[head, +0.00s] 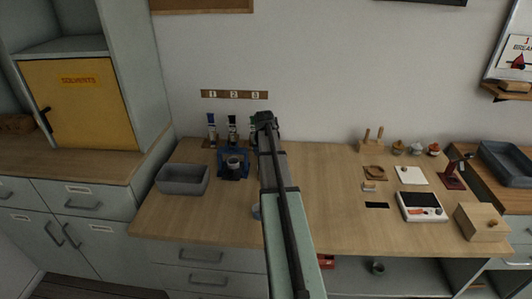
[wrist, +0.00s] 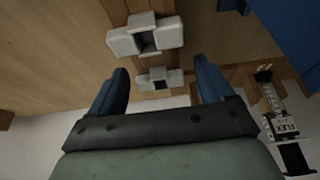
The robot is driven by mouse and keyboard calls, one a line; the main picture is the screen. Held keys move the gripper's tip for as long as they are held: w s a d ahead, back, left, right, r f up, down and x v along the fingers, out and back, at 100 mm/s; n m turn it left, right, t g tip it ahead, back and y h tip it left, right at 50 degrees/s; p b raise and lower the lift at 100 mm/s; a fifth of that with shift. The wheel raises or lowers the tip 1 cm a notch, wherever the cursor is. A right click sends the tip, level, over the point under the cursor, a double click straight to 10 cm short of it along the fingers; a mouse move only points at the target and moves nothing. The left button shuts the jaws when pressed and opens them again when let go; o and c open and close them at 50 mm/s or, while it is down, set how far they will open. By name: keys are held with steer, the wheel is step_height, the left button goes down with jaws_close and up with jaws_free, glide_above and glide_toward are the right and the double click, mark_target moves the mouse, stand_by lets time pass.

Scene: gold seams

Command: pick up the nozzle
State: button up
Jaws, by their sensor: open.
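I cannot make out the nozzle for certain in either view. In the head view my gripper (head: 265,120) is at the back of the workbench (head: 330,225), by the right end of the numbered strip (head: 234,94). In the wrist view my gripper (wrist: 162,82) is open, its two blue fingers apart. A pale grey clip (wrist: 172,82) on a wooden strip shows between the fingers, and a second grey clip (wrist: 121,42) lies beyond it. I see nothing held. A cartridge marked FLEX (wrist: 283,122) is to the right of the fingers, apart from them.
Upright cartridges (head: 232,128) stand below the strip. A blue stand (head: 233,174) and grey bin (head: 182,184) are left of my arm. A scale (head: 422,212), wooden box (head: 482,224) and red stand (head: 452,179) are right. The bench right of my arm has clear room.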

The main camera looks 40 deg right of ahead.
steer(key=shift+d+f, duration=0.1)
steer(key=shift+f, duration=0.15)
steer(key=c, duration=1)
steer(key=shift+c, duration=0.2)
step_height(320, 180, up, 9)
steer(key=shift+w+f, duration=0.1)
steer(key=shift+f, duration=0.1)
steer(key=shift+r, duration=0.3)
steer(key=w+a+r+n, duration=0.1)
steer(key=w+a+r, duration=0.45)
steer(key=r, duration=0.35)
steer(key=s+a+r+n+y, duration=0.1)
steer(key=a+n+y, duration=0.5)
steer(key=n, duration=1.1)
steer(key=s+a, duration=0.1)
steer(key=a, duration=0.2)
steer(key=shift+s+r, duration=0.2)
